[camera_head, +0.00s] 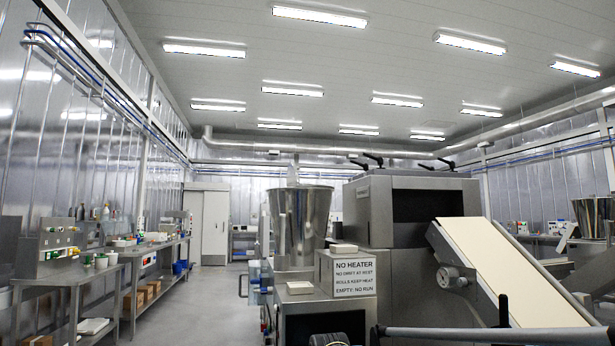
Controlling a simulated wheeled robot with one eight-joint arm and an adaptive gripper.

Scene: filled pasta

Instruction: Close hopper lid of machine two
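A tapered steel hopper (300,225) stands left of centre, beside a large grey machine (375,215). Its rim is seen nearly edge-on, so its inside is hidden. A narrow pale upright shape (293,175) shows above the rim; I cannot tell whether it is a lid or something behind. No lid is clearly recognisable on either hopper. No readable label shows which is machine two. My gripper is not recognisable in view.
A sloping cream conveyor (510,270) leaves the machine to the right. A sign (346,274) reading "NO HEATER" stands in front. A grey bar (480,336) crosses the lower right. Steel benches (70,282) line the left wall; the aisle floor (205,300) is clear.

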